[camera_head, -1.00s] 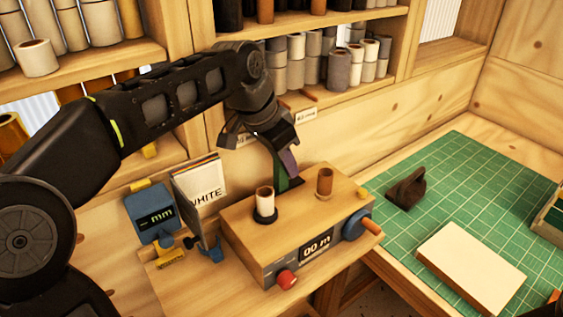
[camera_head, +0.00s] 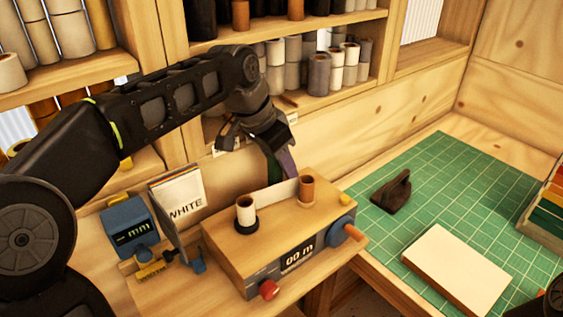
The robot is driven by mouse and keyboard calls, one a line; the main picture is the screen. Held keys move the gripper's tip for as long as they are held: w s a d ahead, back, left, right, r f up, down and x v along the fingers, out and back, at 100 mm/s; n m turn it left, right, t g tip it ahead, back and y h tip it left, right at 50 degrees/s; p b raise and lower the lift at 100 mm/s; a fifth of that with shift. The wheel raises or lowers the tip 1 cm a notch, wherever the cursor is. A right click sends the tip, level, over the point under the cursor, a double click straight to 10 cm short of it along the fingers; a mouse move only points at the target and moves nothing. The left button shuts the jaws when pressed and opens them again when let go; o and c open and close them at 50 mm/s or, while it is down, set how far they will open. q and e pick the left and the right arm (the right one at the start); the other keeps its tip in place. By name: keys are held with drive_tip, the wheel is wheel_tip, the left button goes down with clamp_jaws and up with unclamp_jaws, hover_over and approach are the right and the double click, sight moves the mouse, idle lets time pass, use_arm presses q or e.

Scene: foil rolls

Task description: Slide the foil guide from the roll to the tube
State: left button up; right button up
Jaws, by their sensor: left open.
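The white roll (camera_head: 246,210) stands upright on a black base at the left of the wooden winder box (camera_head: 262,236). The brown tube (camera_head: 306,190) stands at its right. A pale strip (camera_head: 283,191) spans between roll and tube along the back. My left gripper (camera_head: 280,172) points down just behind the strip, between roll and tube, with its green and purple fingers apart. Its fingertips are hidden by the strip. I cannot make out the foil guide as a separate part. A dark part, likely of my right arm, shows at the lower right corner.
A green mat (camera_head: 450,190) at right holds a dark tool (camera_head: 391,191) and a pale block (camera_head: 457,268).

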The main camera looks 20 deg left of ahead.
use_arm(q)
drive_tip(key=v, duration=0.7)
drive_tip(key=shift+r+b, duration=0.3)
drive_tip(key=shift+r, duration=0.05)
drive_tip(key=shift+s+a, duration=0.1)
